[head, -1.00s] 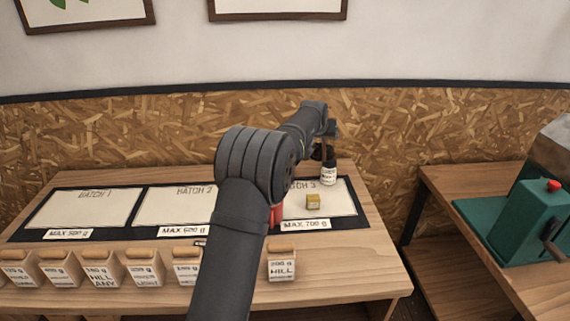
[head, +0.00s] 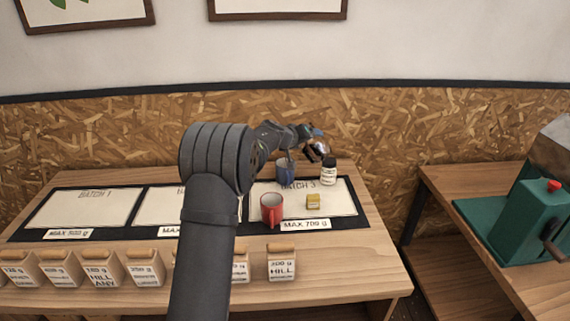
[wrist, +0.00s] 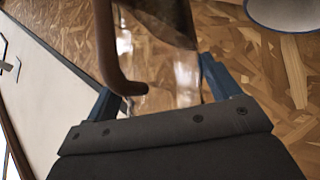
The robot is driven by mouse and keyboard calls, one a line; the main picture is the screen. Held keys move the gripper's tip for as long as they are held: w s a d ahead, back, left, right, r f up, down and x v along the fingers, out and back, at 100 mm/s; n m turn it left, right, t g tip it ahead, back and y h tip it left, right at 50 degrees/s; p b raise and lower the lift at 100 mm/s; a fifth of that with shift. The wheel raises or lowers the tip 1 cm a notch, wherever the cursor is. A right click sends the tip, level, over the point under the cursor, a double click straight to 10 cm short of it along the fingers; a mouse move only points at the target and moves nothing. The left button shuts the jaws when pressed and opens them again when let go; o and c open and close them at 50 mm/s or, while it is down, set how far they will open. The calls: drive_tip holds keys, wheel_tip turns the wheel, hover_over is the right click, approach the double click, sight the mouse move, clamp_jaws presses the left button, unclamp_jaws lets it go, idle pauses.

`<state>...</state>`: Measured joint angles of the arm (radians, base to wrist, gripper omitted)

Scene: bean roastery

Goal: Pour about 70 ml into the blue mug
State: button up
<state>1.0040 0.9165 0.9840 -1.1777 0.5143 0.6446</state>
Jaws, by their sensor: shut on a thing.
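The blue mug (head: 285,171) stands upright at the back of the table, by the top edge of the BATCH 3 mat. My gripper (head: 312,139) is up and to the right of the mug, apart from it. It is shut on a small metallic jug (head: 321,152), which looks tilted above the table. In the wrist view, my gripper's fingers (wrist: 160,88) flank the jug's brown curved handle (wrist: 108,50) and dark shiny body (wrist: 165,18). The jug's contents are hidden, and I see no clear stream into the mug.
Several labelled bags (head: 282,265) line the front edge.

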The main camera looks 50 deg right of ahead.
sight(300, 148)
drive_tip(key=shift+w+a+f+n+g+h, duration=0.2)
drive_tip(key=shift+f+n+g+h, duration=0.1)
drive_tip(key=shift+f+n+h, duration=0.25)
drive_tip(key=shift+w+a+f+n+g+h, duration=0.15)
drive_tip(key=shift+f+n+g+h, duration=0.2)
drive_tip(key=shift+h, duration=0.3)
drive_tip(key=shift+r+n+g+h, duration=0.25)
drive_tip(key=shift+r+n+h, duration=0.15)
drive_tip(key=shift+r+h, duration=0.1)
drive_tip(key=shift+w+a+r+n+h, duration=0.1)
drive_tip(key=shift+w+r+n+h, duration=0.1)
drive_tip(key=shift+n+h, duration=0.25)
drive_tip(key=shift+r, duration=0.1)
drive_tip(key=shift+w+a+f+n+h+p, duration=0.1)
drive_tip(key=shift+f+n+h+p, duration=0.15)
drive_tip(key=shift+h+p, duration=0.1)
drive_tip(key=shift+w+a+f+n+h, duration=0.15)
drive_tip(key=shift+w+f+n+h, duration=0.1)
drive_tip(key=shift+f, duration=0.25)
drive_tip(key=shift+w+a+f+n+h, duration=0.15)
drive_tip(key=shift+f+h, duration=0.1)
drive_tip(key=shift+f, duration=0.2)
drive_tip(key=shift+s+d, duration=0.15)
drive_tip(key=shift+s, duration=0.1)
drive_tip(key=shift+s+d+p, duration=0.1)
drive_tip(key=shift+s+p, duration=0.05)
drive_tip(key=shift+p, duration=0.2)
